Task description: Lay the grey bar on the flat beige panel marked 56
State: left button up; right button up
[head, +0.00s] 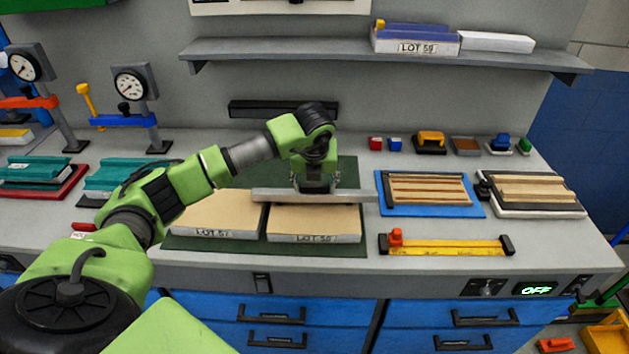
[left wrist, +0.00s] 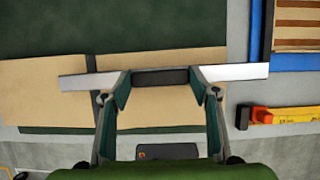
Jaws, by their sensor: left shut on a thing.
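The grey bar (head: 347,197) is held level and crosswise in my left gripper (head: 316,187), over the rear part of the right-hand beige panel (head: 312,222). That panel's front label is hard to read; the panel on its left (head: 215,213) reads LOT 57. In the left wrist view, both fingers close on the middle of the bar (left wrist: 238,72), and its ends stick out on both sides. The right end reaches past the panel (left wrist: 160,112). I cannot tell whether the bar touches the panel. My right gripper is not in view.
Both panels lie on a dark green mat (head: 200,244). To the right are a blue tray with wooden strips (head: 478,210) and a yellow ruler-like bar with a red slider (head: 450,246). Dial gauges (head: 130,84) stand at the back left. A shelf (head: 300,52) hangs above.

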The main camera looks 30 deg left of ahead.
pick_arm(q)
jog(key=shift+r, duration=0.15)
jog(key=shift+f+b, duration=0.35)
jog(key=o, duration=2)
jog(key=shift+c, duration=0.2)
jog(key=shift+s+d, duration=0.1)
jog(key=shift+r, duration=0.1)
jog(key=shift+r+p, duration=0.2)
jog(key=shift+p, duration=0.15)
jog(key=b+v, duration=0.2)
jog(key=v, duration=1)
jog(key=shift+b, duration=0.3)
jog(key=shift+f, duration=0.1)
